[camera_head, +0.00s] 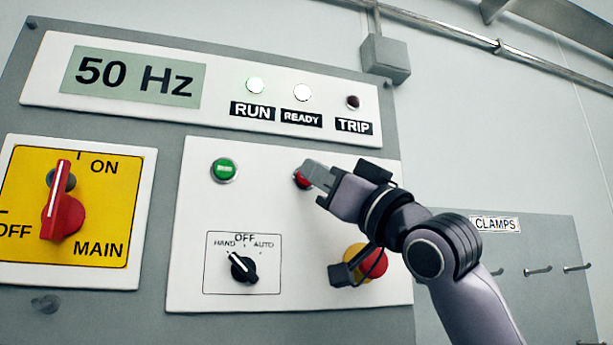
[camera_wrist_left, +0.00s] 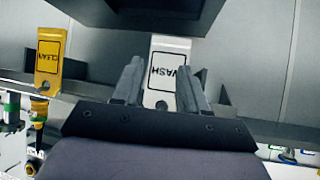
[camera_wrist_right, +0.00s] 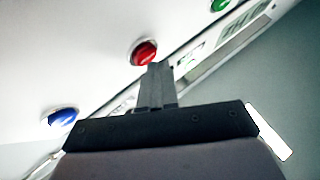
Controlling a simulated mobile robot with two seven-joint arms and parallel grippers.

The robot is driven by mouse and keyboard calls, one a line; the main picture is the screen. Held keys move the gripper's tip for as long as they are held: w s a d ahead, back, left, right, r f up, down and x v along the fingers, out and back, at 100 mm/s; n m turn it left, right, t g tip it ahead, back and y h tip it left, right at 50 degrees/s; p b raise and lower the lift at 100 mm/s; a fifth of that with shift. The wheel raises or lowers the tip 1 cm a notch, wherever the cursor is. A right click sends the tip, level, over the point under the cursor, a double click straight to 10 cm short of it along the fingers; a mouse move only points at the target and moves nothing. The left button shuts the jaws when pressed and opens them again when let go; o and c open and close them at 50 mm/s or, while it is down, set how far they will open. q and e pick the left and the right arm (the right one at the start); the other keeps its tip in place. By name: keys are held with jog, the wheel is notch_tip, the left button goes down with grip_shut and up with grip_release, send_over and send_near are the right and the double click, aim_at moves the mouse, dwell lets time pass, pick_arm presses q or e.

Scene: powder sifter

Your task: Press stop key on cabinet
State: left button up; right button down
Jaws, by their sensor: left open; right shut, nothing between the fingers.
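The red push button (camera_head: 299,181) is on the white cabinet panel, right of the green button (camera_head: 224,169). My right gripper (camera_head: 313,174) is shut and empty. Its fingertips cover part of the red button in the head view. In the right wrist view the red button (camera_wrist_right: 144,52) stands out just beyond the shut fingertips (camera_wrist_right: 158,72); I cannot tell whether they touch. My left gripper (camera_wrist_left: 158,85) is open and empty, out of the head view. A white WASH tag (camera_wrist_left: 168,58) shows beyond its fingers.
A red emergency knob on a yellow base (camera_head: 373,262) sits partly behind my right wrist. A HAND/OFF/AUTO selector (camera_head: 243,267) and red main switch (camera_head: 62,212) are to the left. A blue button (camera_wrist_right: 60,117) shows in the right wrist view. The display (camera_head: 133,78) reads 50 Hz; RUN glows green.

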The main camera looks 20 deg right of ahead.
jog(key=shift+w, duration=0.4)
dwell(0.7)
dwell(0.3)
jog(key=shift+s+b, duration=0.45)
jog(key=shift+s, duration=0.35)
jog(key=s+b, duration=0.2)
jog(key=s, duration=0.3)
jog(key=shift+d, duration=0.1)
jog(key=shift+f, duration=0.1)
dwell(0.8)
